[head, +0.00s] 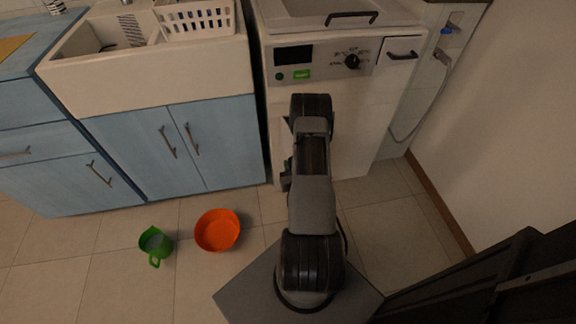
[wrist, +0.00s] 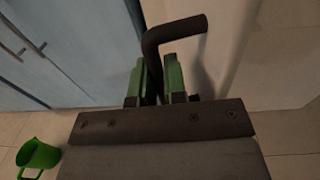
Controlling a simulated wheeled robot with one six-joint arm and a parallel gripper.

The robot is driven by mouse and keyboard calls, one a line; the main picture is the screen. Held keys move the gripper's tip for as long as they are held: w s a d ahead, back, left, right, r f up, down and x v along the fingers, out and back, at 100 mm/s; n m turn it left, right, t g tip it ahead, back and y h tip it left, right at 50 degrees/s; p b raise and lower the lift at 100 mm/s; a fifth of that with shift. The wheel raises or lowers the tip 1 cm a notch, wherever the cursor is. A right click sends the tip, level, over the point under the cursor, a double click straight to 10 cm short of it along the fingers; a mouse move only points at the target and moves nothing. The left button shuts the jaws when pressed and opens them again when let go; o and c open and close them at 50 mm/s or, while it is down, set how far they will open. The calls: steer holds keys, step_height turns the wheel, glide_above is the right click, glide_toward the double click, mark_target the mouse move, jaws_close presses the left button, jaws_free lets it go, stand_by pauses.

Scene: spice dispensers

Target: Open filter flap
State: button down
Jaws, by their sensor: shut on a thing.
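The white washing machine (head: 345,150) stands ahead of me, its lower front largely hidden behind my arm. My gripper (wrist: 158,80) has green fingers closed around the dark, bent bar handle (wrist: 176,33) in the wrist view. The handle stands out from a pale surface (wrist: 228,60), which seems to be the filter flap area at the machine's lower front. In the head view my gripper (head: 287,174) is mostly hidden by my arm, low at the machine's left side. I cannot tell whether the flap is open or how far.
Blue cabinets (head: 150,150) under a white sink (head: 160,80) stand left of the machine. An orange bowl (head: 217,230) and a green jug (head: 155,243) are on the tiled floor to the left. A wall (head: 500,130) with a hose (head: 425,110) is at right.

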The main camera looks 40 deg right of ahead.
stand_by(0.3)
steer(key=c, duration=1.2)
jaws_free()
